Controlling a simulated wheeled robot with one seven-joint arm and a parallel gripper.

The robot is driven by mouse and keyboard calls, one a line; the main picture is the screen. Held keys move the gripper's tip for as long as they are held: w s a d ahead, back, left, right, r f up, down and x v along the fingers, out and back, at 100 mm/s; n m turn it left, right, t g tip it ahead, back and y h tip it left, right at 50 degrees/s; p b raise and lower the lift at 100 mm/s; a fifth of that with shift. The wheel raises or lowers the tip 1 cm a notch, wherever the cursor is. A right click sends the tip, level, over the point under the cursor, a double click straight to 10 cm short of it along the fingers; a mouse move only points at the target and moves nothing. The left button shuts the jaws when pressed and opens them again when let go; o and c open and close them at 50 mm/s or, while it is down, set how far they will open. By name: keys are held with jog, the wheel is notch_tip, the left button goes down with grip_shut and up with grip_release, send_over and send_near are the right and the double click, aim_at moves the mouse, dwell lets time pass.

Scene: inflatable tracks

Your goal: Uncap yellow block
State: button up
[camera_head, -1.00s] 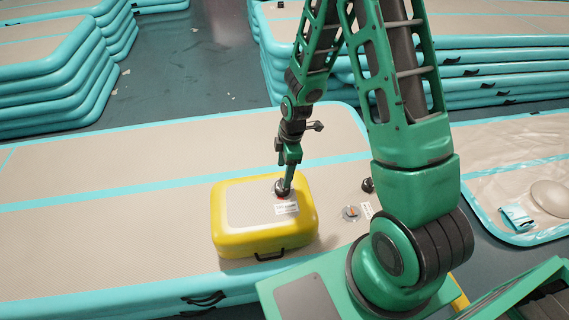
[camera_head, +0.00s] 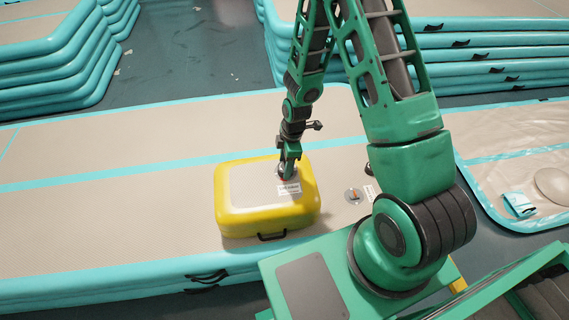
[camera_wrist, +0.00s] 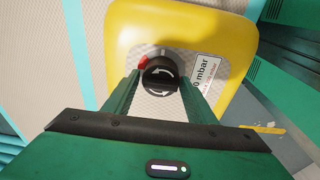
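The yellow block (camera_head: 238,213) sits on the beige track mat, with a grey textured panel on top. In the wrist view its yellow rim (camera_wrist: 120,50) surrounds that panel. A round black cap (camera_wrist: 160,72) with white curved arrows stands on the panel, beside a small red part (camera_wrist: 143,62). My gripper (camera_head: 288,172) is over the cap at the block's far right part, pointing down. In the wrist view the two green fingers of my gripper (camera_wrist: 160,84) are apart, one on each side of the cap. Contact with the cap is not visible.
A white label (camera_wrist: 206,72) reading mbar lies right of the cap. A small round disc (camera_head: 353,196) lies on the mat right of the block. Stacked teal-edged tracks (camera_head: 65,60) stand behind. A flat track (camera_head: 490,150) at right holds a teal pouch (camera_head: 519,204).

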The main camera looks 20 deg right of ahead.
jog(key=c, duration=0.6)
jog(key=m, duration=0.3)
jog(key=shift+m+t, duration=0.3)
jog(key=shift+m, duration=0.8)
jog(key=m, duration=0.2)
jog(key=shift+m+h, duration=0.3)
jog(key=shift+m, duration=1.3)
jog(key=shift+m+t, duration=0.3)
jog(key=shift+m, duration=0.9)
jog(key=shift+m+h, duration=0.4)
jog(key=shift+m, duration=1)
